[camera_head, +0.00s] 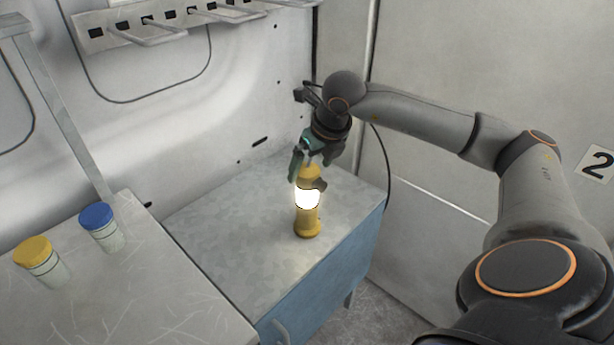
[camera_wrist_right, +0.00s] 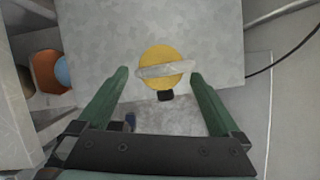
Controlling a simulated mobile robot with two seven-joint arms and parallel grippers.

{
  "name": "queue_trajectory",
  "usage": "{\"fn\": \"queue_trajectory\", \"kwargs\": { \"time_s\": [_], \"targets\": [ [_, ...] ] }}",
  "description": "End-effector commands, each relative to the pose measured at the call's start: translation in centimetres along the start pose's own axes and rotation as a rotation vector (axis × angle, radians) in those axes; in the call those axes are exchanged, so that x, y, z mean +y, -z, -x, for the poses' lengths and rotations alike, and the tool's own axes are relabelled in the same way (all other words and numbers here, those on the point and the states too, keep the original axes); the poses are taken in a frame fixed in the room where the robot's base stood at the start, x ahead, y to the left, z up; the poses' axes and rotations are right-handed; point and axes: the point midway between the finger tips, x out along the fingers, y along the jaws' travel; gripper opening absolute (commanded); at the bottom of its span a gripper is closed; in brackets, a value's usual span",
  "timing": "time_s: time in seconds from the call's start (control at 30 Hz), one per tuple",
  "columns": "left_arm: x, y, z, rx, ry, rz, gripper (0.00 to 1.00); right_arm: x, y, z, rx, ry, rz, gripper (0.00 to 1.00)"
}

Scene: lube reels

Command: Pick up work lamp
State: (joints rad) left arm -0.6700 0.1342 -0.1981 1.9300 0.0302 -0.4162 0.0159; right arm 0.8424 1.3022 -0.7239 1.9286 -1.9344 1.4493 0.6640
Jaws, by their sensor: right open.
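The work lamp (camera_head: 307,215) is a yellow upright cylinder with a bright glowing middle band. It stands on the grey top of a blue cabinet (camera_head: 240,225). In the right wrist view I see the lamp (camera_wrist_right: 160,58) from above, as a yellow disc with a pale bar across it. My right gripper (camera_head: 308,172) is at the lamp's upper part, with its green fingers open. In the wrist view the right gripper (camera_wrist_right: 158,75) has one finger on each side of the lamp, with a gap at both sides. My left gripper is not in view.
A scratched table (camera_head: 120,290) at the left holds a yellow-capped jar (camera_head: 38,260) and a blue-capped jar (camera_head: 102,226). A hook rack (camera_head: 170,22) is on the wall behind. A dark cable (camera_head: 386,160) hangs right of the cabinet. The cabinet top around the lamp is clear.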

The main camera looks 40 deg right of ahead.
Motion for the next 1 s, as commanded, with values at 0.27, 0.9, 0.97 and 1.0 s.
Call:
{"fn": "queue_trajectory", "kwargs": {
  "time_s": [0.27,0.9,0.97,1.0],
  "targets": [
    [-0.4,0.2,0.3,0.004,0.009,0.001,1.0,-0.1,0.0,-3.9,0.003,-0.001,0.0,1.0],
    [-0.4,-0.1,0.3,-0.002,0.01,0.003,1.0,-0.2,0.0,-4.3,0.0,0.0,0.0,0.61],
    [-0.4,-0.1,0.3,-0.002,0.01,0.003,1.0,-0.2,0.0,-4.3,0.0,0.0,0.0,0.54],
    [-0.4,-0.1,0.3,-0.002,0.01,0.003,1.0,-0.2,0.0,-4.3,0.0,0.0,0.0,0.49]
  ]
}}
